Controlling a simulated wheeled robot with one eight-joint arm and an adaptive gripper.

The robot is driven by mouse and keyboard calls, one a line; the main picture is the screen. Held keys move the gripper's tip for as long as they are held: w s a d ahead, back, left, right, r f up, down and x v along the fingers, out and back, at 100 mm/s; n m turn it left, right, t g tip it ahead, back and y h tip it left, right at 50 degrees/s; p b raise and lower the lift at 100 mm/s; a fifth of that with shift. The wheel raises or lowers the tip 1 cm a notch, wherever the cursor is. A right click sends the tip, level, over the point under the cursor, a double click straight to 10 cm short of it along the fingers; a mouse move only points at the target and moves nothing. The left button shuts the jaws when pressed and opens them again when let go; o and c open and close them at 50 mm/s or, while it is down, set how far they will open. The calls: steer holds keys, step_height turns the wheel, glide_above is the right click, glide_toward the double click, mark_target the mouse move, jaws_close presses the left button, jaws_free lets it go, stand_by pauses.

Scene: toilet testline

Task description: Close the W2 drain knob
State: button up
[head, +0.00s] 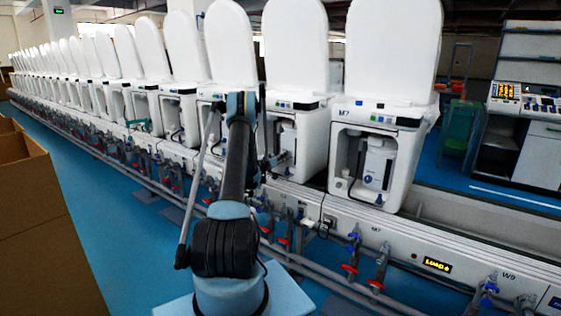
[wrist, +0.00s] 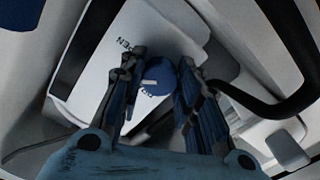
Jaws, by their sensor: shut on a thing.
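In the wrist view a round blue knob (wrist: 155,77) with a short white mark sits on a white panel (wrist: 115,55). Dark lettering ending in "PEN" is printed beside it, and other letters below it are partly hidden. My gripper (wrist: 162,62) has its two fingers on either side of the knob and is shut on it. I cannot read a W2 label in either view. In the head view my arm (head: 235,165) reaches up to the row of toilet units, and it hides the knob and most of the gripper.
A long row of white toilet units stands on a bench, one marked M7 (head: 375,150). Pipes with red-handled valves (head: 348,268) run along the bench front. A black hose (wrist: 270,108) curves right of the gripper. A cardboard box (head: 45,240) stands left, with blue floor between.

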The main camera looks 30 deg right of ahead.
steer(key=n, duration=0.5)
steer(key=shift+w+a+n, duration=0.1)
steer(key=shift+n, duration=0.2)
steer(key=n, duration=0.5)
steer(key=shift+n, duration=0.3)
steer(key=o, duration=1.1)
steer(key=shift+c, duration=0.2)
steer(key=v, duration=1.2)
steer(key=shift+f, duration=0.15)
